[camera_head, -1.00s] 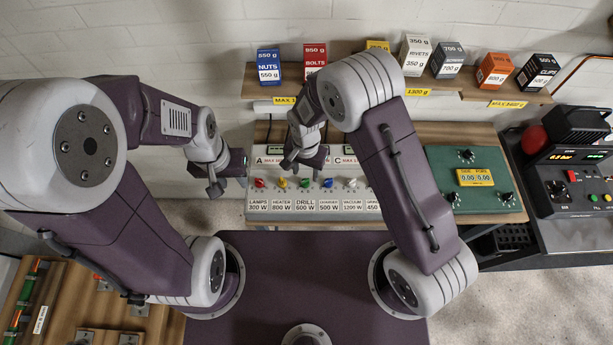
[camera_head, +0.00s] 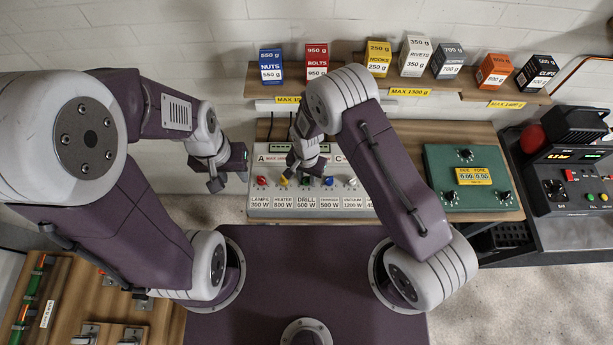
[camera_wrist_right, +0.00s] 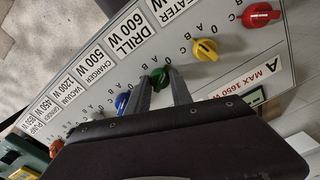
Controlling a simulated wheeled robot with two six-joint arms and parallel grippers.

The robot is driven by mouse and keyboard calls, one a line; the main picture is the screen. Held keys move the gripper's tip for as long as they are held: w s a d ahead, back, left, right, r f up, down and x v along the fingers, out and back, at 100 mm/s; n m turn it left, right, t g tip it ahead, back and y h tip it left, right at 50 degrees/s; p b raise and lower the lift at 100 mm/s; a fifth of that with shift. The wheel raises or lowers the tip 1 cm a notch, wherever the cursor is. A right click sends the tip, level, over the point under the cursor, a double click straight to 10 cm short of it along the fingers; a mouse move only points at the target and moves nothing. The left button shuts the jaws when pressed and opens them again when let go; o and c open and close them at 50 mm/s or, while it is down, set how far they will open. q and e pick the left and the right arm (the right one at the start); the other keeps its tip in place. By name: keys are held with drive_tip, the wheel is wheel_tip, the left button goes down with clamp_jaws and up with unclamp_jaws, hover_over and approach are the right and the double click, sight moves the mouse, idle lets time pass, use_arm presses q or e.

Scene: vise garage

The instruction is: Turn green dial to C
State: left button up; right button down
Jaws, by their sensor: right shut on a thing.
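The green dial (camera_wrist_right: 160,78) sits on the pale control panel (camera_wrist_right: 115,60) in the right wrist view, in the DRILL 600 W column. My right gripper (camera_wrist_right: 161,88) has its two fingers on either side of the green dial and is shut on it. The letter the dial points to is hard to read. In the head view my right gripper (camera_head: 303,172) is low over the middle of the panel and covers much of the dial. My left gripper (camera_head: 228,178) hangs empty left of the panel; its opening is unclear.
A yellow dial (camera_wrist_right: 206,50) and a blue dial (camera_wrist_right: 123,102) flank the green one; a red dial (camera_wrist_right: 262,15) is further off. A shelf (camera_head: 350,88) with weighted boxes is behind. A green gauge box (camera_head: 452,195) stands right of the panel.

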drive_tip(key=shift+f+n+b, duration=0.1)
drive_tip(key=shift+n+b, duration=0.55)
drive_tip(key=shift+n, duration=0.45)
drive_tip(key=n+b, duration=0.1)
drive_tip(key=n, duration=0.1)
drive_tip(key=shift+n, duration=0.4)
drive_tip(key=n+b, duration=0.2)
drive_tip(key=n, duration=0.4)
drive_tip(key=n+b, duration=0.1)
drive_tip(key=n, duration=0.5)
drive_tip(key=shift+n, duration=0.3)
drive_tip(key=n+b, duration=0.1)
drive_tip(key=n, duration=0.5)
drive_tip(key=shift+w+r, duration=0.1)
drive_tip(key=shift+r, duration=0.1)
drive_tip(key=c, duration=1.1)
unclamp_jaws()
drive_tip(key=shift+c, duration=0.2)
